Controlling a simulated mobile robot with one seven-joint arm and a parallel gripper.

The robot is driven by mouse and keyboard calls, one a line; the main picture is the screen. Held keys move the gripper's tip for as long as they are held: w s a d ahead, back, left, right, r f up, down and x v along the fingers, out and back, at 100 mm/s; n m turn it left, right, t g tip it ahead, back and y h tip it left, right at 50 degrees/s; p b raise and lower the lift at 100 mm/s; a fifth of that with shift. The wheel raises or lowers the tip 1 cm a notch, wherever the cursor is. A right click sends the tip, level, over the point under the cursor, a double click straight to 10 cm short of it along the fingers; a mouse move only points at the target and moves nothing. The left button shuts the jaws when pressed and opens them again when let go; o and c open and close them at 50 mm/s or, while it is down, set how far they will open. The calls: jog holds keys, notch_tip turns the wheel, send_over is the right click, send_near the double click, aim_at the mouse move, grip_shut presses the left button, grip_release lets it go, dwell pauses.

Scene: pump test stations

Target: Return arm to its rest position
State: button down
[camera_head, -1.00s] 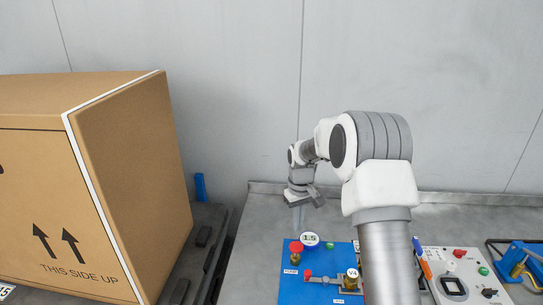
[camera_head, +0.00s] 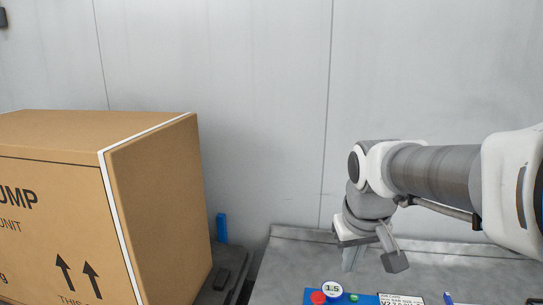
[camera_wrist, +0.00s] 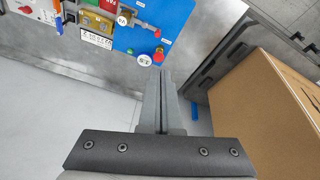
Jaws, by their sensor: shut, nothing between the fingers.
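My gripper (camera_head: 353,257) hangs from my arm above the grey bench at the right in the head view. In the wrist view its two grey fingers (camera_wrist: 163,100) lie together at the centre, shut with nothing between them. The blue pump panel (camera_wrist: 165,22) is beyond the fingers at the top of the wrist view. In the head view only the panel's top edge shows at the bottom, with a round 1.5 gauge (camera_head: 331,289) and a red knob (camera_head: 318,297). The gripper is apart from the panel.
A large cardboard box (camera_head: 150,205) stands at the left on a dark pallet or platform (camera_head: 226,275); it also shows at the right in the wrist view (camera_wrist: 265,115). The grey bench top (camera_head: 285,265) is bare between box and panel. A grey wall (camera_head: 260,120) is behind.

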jog(key=s+m+t, duration=0.1)
jog(key=s+t, duration=0.1)
jog(key=s, duration=1.1)
jog(key=shift+s+f, duration=0.15)
jog(key=shift+s, duration=0.1)
